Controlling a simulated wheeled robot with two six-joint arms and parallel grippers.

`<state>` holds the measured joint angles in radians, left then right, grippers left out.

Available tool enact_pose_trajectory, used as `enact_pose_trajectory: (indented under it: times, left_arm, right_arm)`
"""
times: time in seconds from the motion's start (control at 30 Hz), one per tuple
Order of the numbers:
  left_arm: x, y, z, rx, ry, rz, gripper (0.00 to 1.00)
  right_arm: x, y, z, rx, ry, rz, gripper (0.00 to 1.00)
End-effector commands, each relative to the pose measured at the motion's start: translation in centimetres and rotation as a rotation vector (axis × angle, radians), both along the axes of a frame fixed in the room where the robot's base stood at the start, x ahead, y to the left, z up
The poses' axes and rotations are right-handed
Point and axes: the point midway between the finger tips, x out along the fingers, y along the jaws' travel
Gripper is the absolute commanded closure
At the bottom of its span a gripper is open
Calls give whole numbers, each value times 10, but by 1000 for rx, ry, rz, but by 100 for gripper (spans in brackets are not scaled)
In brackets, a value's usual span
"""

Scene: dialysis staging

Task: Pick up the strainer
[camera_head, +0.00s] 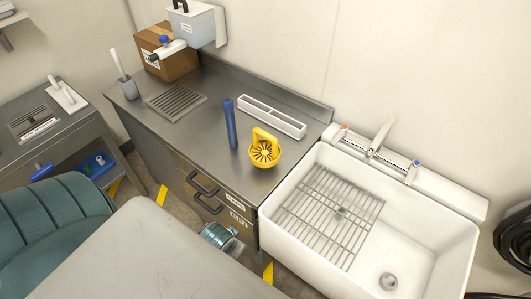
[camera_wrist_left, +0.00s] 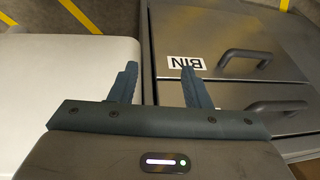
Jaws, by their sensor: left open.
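The strainer appears to be the yellow slotted round piece (camera_head: 264,149) with an arched handle. It sits on the steel counter near its front edge, left of the sink, in the head view. My left gripper (camera_wrist_left: 158,72) shows in the wrist view with its two dark fingers apart and nothing between them. It hangs near the cabinet drawers marked BIN, beside a grey surface. In the head view a teal and grey part in that gap seems to be my left wrist, with its fingers unclear. The strainer is outside the wrist view. My right gripper is not seen.
The white sink (camera_head: 440,230) is at the right. Drawer handles (camera_head: 205,188) stick out below the counter. A grey surface (camera_head: 150,250) fills the foreground.

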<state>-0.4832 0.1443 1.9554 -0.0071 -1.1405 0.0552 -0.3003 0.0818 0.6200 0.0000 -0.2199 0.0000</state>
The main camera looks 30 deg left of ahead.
Motion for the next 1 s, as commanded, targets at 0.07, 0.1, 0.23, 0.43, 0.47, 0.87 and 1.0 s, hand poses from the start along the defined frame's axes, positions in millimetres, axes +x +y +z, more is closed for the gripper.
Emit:
enact_pose_trajectory:
  times: [0.07,0.1,0.23,0.43,0.47,0.87,1.0]
  left_arm:
    - [14,6,39,12,-61,8,57]
    - [22,9,58,17,-97,16,57]
    - [62,28,116,34,-276,51,57]
    - [127,59,170,16,-554,88,57]
    - [136,64,176,10,-592,89,57]
    - [204,92,223,-69,-852,80,57]
    - [224,94,215,-70,-851,82,57]
  right_arm:
    - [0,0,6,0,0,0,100]
    - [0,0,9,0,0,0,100]
    - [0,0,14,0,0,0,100]
    - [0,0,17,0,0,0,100]
    - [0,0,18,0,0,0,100]
    - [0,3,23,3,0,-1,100]
    - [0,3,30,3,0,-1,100]
